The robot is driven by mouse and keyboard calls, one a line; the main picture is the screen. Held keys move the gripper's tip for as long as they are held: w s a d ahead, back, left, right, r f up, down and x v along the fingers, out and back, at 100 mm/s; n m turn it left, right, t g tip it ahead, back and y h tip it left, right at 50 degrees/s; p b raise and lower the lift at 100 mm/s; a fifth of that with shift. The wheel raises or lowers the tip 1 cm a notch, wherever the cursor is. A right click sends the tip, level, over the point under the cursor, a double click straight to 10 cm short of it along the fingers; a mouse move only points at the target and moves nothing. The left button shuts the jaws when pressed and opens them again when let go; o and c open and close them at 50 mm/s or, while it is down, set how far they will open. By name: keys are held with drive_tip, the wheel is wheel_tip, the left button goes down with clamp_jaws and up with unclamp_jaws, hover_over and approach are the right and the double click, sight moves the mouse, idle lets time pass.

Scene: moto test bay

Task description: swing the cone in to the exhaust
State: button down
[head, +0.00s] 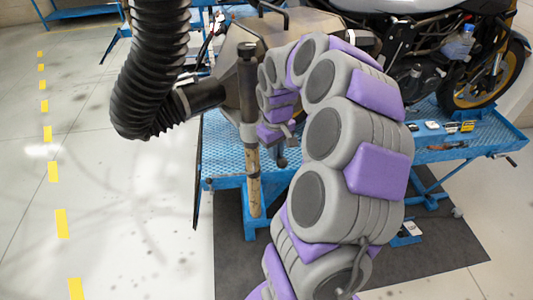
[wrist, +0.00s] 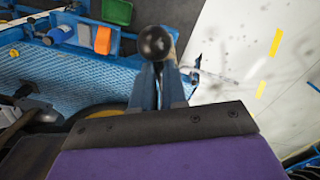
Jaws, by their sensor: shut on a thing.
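My gripper (head: 281,152) hangs right of the hood, at the end of my curled arm. In the wrist view my gripper (wrist: 157,70) is shut on a black ball knob (wrist: 154,43), which shows just beyond the fingertips. I cannot tell what the knob belongs to. The motorcycle (head: 430,60) stands on the blue bench; I cannot make out its exhaust, and my arm covers part of this area.
The blue bench (head: 222,150) holds small items and a blue bottle (head: 459,43) is near the bike. Open floor with yellow dashes (head: 62,223) lies left.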

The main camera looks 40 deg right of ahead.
drive_tip(key=shift+d+n, duration=0.6)
drive_tip(key=shift+d, duration=0.2)
drive_tip(key=shift+r, duration=0.1)
drive_tip(key=c, duration=1.3)
unclamp_jaws()
drive_tip(key=shift+s, duration=0.1)
drive_tip(key=shift+o, duration=0.7)
drive_tip(key=shift+d, duration=0.2)
drive_tip(key=shift+a, duration=0.1)
wheel_tip(320, 180, up, 17)
